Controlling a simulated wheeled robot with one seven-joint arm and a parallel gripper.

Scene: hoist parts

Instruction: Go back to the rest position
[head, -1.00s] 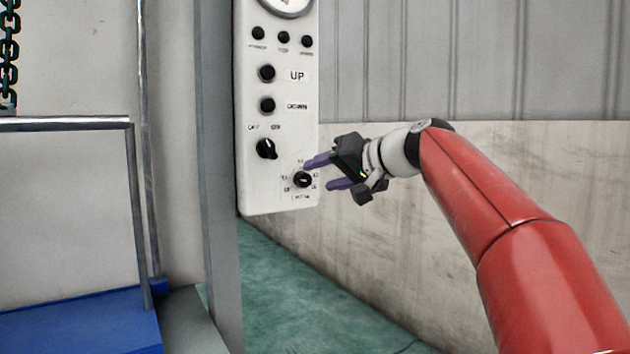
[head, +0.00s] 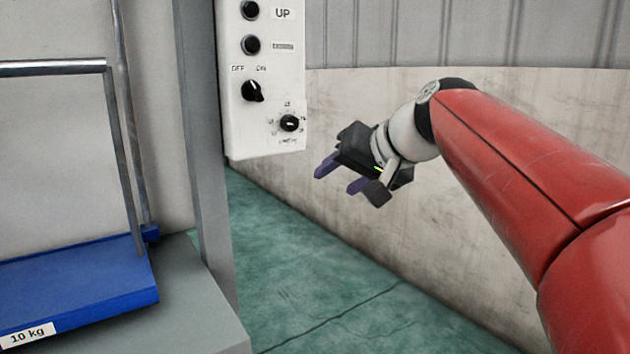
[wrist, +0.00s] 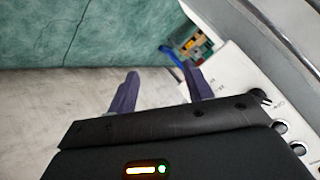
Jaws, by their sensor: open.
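My gripper (head: 341,177) is open and empty in the head view, below and to the right of the white control panel (head: 262,90), apart from it. Its two purple fingers point down and left. The panel carries an OFF/ON switch (head: 253,91), a small rotary knob (head: 289,123) near its lower edge, and black buttons beside UP and a label below it. In the wrist view the two fingers (wrist: 158,86) stand apart with nothing between them, and the panel (wrist: 235,80) is at the right. The top of the panel is out of the head view.
A blue platform (head: 75,285) marked 10 kg with a metal frame stands at the left on a grey base (head: 205,310). A grey post (head: 205,160) stands left of the panel. A pale wall (head: 480,200) runs behind my arm. The green floor (head: 300,265) below is clear.

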